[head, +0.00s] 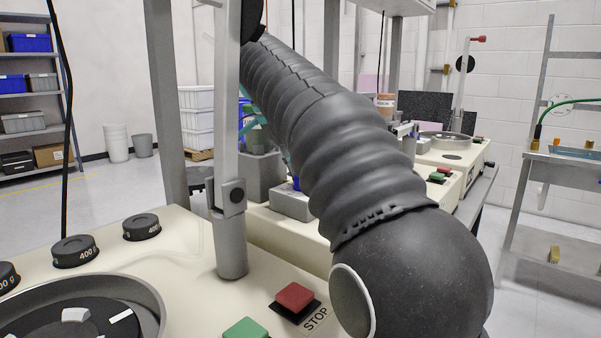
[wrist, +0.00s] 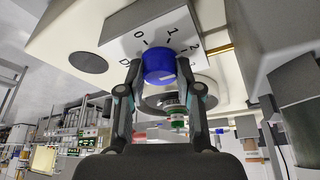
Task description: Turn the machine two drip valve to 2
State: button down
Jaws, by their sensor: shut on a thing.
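The drip valve is a blue knob (wrist: 159,66) on a light dial plate (wrist: 118,22), seen in the wrist view. The plate has black marks, with 0 at the upper left, 1 at the top and 2 at the right. My gripper (wrist: 158,70) has one finger on each side of the knob and is shut on it. A pale mark shows on the lower part of the knob, but I cannot tell which number the knob points to. In the head view a bit of blue (head: 296,184) shows beside my arm, and my gripper is hidden behind the arm.
In the head view the nearest machine has a red STOP button (head: 295,297), a green button (head: 246,328), a round pan (head: 150,290) and a grey post (head: 231,245). Another machine (head: 440,190) stands beyond my arm. Open floor lies at the left.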

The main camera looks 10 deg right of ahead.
jog(key=c, duration=0.8)
grip_release()
jog(key=shift+o, duration=0.2)
